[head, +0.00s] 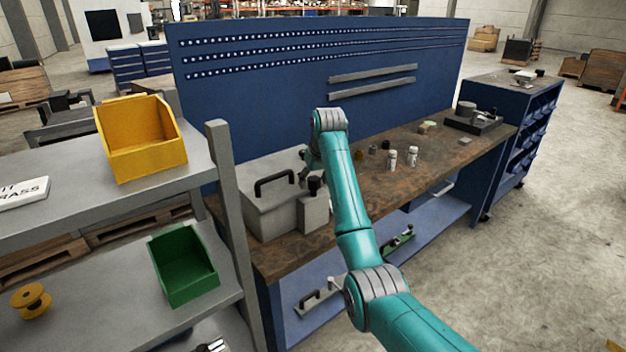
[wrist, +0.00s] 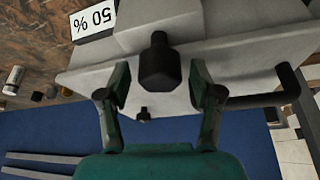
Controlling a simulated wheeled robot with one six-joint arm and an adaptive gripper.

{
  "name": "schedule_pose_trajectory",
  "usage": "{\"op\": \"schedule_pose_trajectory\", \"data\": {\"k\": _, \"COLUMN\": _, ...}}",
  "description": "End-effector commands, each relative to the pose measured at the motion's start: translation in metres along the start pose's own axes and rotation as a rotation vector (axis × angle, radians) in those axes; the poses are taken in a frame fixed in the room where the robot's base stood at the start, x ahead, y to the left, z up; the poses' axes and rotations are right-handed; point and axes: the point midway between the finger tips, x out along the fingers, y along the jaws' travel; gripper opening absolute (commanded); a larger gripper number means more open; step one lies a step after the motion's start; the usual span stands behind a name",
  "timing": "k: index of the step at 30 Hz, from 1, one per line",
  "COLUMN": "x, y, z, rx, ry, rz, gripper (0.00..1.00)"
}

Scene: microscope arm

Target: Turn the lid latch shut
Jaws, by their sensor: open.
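A grey box (head: 262,212) with a black carrying handle (head: 274,181) on its lid stands at the near left end of the workbench. A black knob (head: 314,186), which looks like the lid latch, stands at the box's right side above a smaller grey block (head: 314,214). In the wrist view, which is upside down, the black knob (wrist: 159,64) lies between the two fingers of my open gripper (wrist: 159,76), with a visible gap on each side. The lid (wrist: 240,60) and handle (wrist: 262,101) also show there. In the head view my gripper (head: 306,168) is partly hidden by my wrist.
White bottles (head: 392,159) and small dark parts stand farther along the bench (head: 440,150). A blue back panel (head: 260,100) rises behind. A shelf with a yellow bin (head: 140,140) and green bin (head: 183,265) stands left.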

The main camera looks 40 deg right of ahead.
Motion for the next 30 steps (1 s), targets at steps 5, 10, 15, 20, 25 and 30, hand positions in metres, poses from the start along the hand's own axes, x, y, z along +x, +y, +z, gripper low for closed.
{"op": "schedule_pose_trajectory", "data": {"k": 5, "x": -0.0001, "y": 0.0000, "z": -0.0001, "rx": 0.000, "ry": 0.000, "rz": 0.000, "gripper": 0.28}}
{"op": "schedule_pose_trajectory", "data": {"k": 10, "x": 0.0000, "y": -0.0001, "z": -0.0001, "rx": 0.000, "ry": 0.000, "rz": 0.000, "gripper": 0.05}}
{"op": "schedule_pose_trajectory", "data": {"k": 15, "x": 0.0000, "y": 0.0000, "z": -0.0001, "rx": -0.012, "ry": 0.000, "rz": -0.005, "gripper": 0.05}}
{"op": "schedule_pose_trajectory", "data": {"k": 20, "x": 0.0001, "y": 0.0006, "z": 0.0001, "rx": -0.057, "ry": -0.001, "rz": -0.024, "gripper": 0.05}}
{"op": "schedule_pose_trajectory", "data": {"k": 25, "x": 0.0000, "y": 0.0008, "z": 0.0001, "rx": -0.155, "ry": 0.000, "rz": -0.065, "gripper": 0.05}}
{"op": "schedule_pose_trajectory", "data": {"k": 30, "x": -0.0001, "y": 0.0009, "z": -0.0003, "rx": -0.292, "ry": 0.000, "rz": -0.121, "gripper": 0.05}}
